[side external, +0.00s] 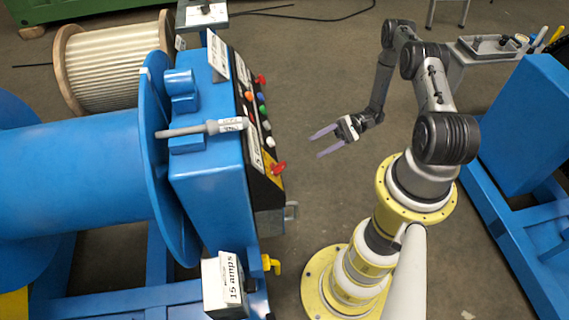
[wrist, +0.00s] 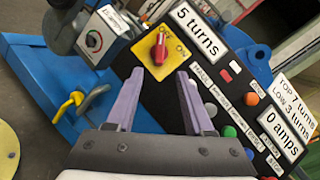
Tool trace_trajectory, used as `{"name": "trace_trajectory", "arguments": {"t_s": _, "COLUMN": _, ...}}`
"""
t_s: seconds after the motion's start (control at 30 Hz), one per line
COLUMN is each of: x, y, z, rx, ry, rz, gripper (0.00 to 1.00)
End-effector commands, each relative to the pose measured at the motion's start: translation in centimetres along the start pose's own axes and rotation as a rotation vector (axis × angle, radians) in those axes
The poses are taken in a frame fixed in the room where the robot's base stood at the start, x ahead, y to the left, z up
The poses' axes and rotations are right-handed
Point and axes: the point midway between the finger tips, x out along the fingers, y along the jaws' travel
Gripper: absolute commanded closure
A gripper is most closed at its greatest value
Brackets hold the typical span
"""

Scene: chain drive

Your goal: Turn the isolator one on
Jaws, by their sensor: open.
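A red rotary isolator handle (wrist: 158,50) sits on a yellow plate (wrist: 140,47) on the black control panel, with ON lettering to its right. Its lever stands roughly upright in the wrist picture. In the side view a red handle (side external: 278,168) is at the near end of the panel, over a yellow patch. No isolator number is readable. My gripper (side external: 316,147) is open and empty, in the air right of the panel, its fingers pointing at it. In the wrist view the purple fingertips (wrist: 158,76) are apart, just below the red handle, not visibly touching it.
The panel (side external: 250,125) carries coloured buttons and another red handle (side external: 261,79) at its far end. Labels read "5 turns" (wrist: 198,32) and "0 amps" (wrist: 281,134). A yellow hook-like handle (side external: 271,264) juts out below. Floor between panel and arm is clear.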

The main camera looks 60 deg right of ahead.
Motion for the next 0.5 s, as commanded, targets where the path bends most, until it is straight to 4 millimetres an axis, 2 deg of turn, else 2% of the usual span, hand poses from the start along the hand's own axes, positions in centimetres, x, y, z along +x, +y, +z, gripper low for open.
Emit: {"name": "trace_trajectory", "arguments": {"t_s": 0.5, "x": 9.4, "y": 0.1, "z": 0.1, "rx": 0.002, "ry": -0.006, "rz": 0.008, "gripper": 0.47}}
